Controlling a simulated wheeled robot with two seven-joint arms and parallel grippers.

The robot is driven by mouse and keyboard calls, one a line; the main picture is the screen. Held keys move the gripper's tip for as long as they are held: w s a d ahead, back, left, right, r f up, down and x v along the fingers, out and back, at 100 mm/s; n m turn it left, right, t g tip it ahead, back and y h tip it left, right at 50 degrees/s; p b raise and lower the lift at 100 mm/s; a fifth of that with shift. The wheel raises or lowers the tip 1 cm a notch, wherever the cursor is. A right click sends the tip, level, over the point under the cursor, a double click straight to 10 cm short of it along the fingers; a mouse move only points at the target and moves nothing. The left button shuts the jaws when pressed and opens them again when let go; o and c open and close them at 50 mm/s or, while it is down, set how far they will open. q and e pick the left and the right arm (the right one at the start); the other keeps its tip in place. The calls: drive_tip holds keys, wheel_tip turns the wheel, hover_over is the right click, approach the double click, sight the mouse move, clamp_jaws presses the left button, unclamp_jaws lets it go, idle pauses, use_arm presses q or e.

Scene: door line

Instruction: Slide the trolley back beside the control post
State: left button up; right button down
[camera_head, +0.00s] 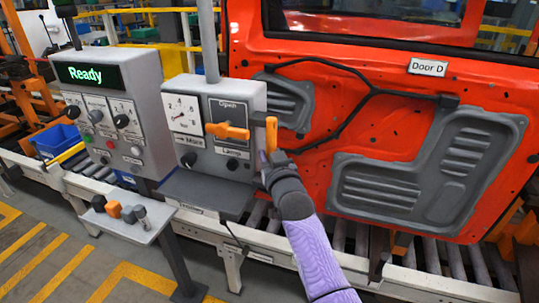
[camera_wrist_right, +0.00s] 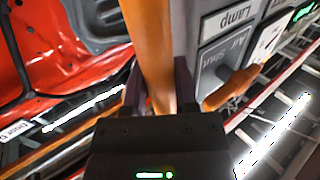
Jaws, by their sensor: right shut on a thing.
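The trolley appears to be the grey box (camera_head: 235,88) with a dial, an "Open" panel and an orange lever (camera_head: 227,131). It stands just right of the control post (camera_head: 95,92), which has a lit "Ready" display, with a narrow gap between them. My right gripper (camera_head: 271,157) is shut on the upright orange handle (camera_head: 271,134) at the trolley's right side. The wrist view shows this handle (camera_wrist_right: 153,45) between the fingers, beside the trolley's "Lamp" face (camera_wrist_right: 235,45). My left gripper is not in view.
A roller conveyor (camera_head: 205,229) runs along below. A small shelf (camera_head: 135,222) with several knobs stands in front. A blue bin (camera_head: 57,140) is at the left.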

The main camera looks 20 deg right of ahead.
drive_tip(key=shift+w+a, duration=0.15)
drive_tip(key=shift+a, duration=0.1)
drive_tip(key=shift+c, duration=2)
unclamp_jaws()
drive_tip(key=shift+s, duration=0.55)
drive_tip(key=s, duration=0.9)
